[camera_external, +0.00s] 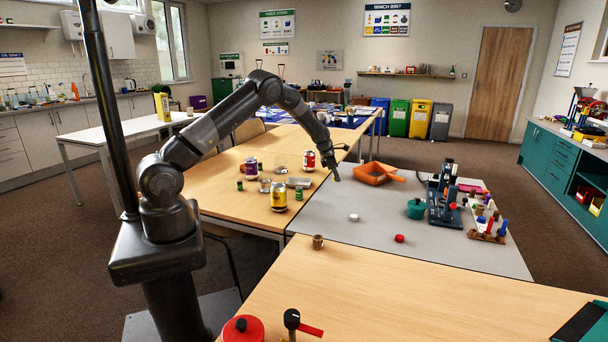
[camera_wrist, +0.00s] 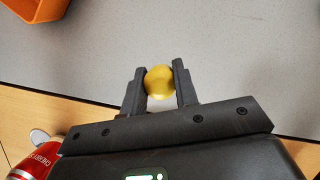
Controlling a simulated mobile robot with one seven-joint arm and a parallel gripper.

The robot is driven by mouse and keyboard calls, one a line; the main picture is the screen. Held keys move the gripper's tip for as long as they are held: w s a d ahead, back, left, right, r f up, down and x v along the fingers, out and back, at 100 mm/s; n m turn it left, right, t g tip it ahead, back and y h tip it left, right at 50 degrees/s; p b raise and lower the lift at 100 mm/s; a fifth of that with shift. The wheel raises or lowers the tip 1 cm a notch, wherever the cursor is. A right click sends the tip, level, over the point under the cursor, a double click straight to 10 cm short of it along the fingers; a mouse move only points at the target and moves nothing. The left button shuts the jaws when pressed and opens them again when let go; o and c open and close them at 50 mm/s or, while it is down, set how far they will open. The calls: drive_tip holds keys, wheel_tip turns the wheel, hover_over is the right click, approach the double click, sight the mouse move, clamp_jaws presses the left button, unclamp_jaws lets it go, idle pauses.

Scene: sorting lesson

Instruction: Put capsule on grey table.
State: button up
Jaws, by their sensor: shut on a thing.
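The capsule (camera_wrist: 160,79), rounded with a yellow end and a paler white part, sits between the two dark fingers of my gripper (camera_wrist: 158,67) in the wrist view. The fingers are shut on its sides. In the external view my gripper (camera_external: 336,176) is at the far left part of the grey table (camera_external: 325,215); the capsule is too small to make out there. The grey surface also fills the upper wrist view (camera_wrist: 220,45), beyond the fingers. I cannot tell how high the capsule is above it.
An orange tray (camera_external: 375,174) lies right of my gripper. A white round piece (camera_external: 353,217), a red piece (camera_external: 399,238), a teal pot (camera_external: 417,209) and a microscope (camera_external: 443,200) stand on the grey table.

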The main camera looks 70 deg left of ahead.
drive_tip(key=shift+a+f, duration=0.2)
drive_tip(key=shift+a, duration=0.1)
drive_tip(key=shift+f, duration=1.95)
drive_tip(key=shift+f, duration=0.1)
drive_tip(key=o, duration=0.9)
